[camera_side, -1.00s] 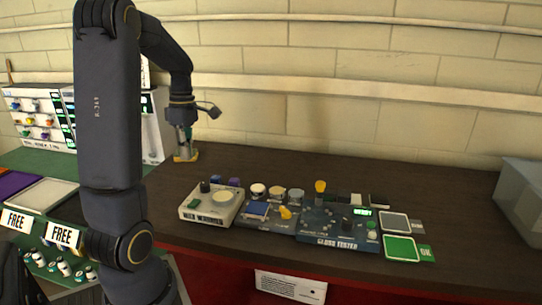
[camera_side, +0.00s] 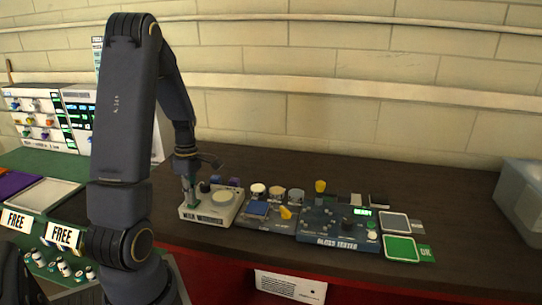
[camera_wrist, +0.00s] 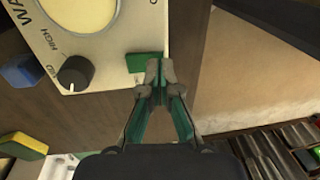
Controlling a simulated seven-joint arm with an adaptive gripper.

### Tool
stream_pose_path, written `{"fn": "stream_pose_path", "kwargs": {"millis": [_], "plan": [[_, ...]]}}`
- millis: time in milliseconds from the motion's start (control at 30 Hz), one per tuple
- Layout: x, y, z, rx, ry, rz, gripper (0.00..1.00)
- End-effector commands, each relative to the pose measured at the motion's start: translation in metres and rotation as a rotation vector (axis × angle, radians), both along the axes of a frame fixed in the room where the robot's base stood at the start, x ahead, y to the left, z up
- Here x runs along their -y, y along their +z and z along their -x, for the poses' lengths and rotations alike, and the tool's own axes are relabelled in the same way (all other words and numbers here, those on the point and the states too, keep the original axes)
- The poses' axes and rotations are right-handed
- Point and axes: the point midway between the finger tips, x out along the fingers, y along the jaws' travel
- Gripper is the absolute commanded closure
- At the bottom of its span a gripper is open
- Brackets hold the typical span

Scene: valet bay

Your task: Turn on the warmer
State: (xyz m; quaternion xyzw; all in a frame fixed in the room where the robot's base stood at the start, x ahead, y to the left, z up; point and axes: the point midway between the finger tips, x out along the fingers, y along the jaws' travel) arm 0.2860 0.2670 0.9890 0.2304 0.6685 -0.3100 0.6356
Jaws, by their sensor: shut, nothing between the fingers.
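The warmer (camera_side: 224,212) is a cream box with a round pale plate on the dark counter. In the wrist view its top (camera_wrist: 115,45) shows part of the plate, a dark knob (camera_wrist: 75,73) with printed HIGH and MID marks, and a green switch (camera_wrist: 140,62). My gripper (camera_wrist: 159,74) is shut and empty, its tips beside the right end of the green switch. I cannot tell whether they touch it. In the side view my gripper (camera_side: 192,200) is at the warmer's left part and hides the switch.
Right of the warmer are a blue pad (camera_side: 256,209), a yellow piece (camera_side: 286,213) and the gloss tester (camera_side: 340,240) with a lit display. Several small jars stand behind. A green and yellow sponge (camera_wrist: 24,145) lies near the warmer.

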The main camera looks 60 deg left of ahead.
Motion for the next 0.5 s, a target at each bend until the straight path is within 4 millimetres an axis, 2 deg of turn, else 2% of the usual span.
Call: {"fn": "stream_pose_path", "kwargs": {"millis": [400, 500], "plan": [[0.0006, -0.0050, 0.0006, -0.001, 0.000, 0.001, 1.00], [0.0032, -0.0124, 0.0029, -0.001, 0.000, -0.001, 1.00]]}}
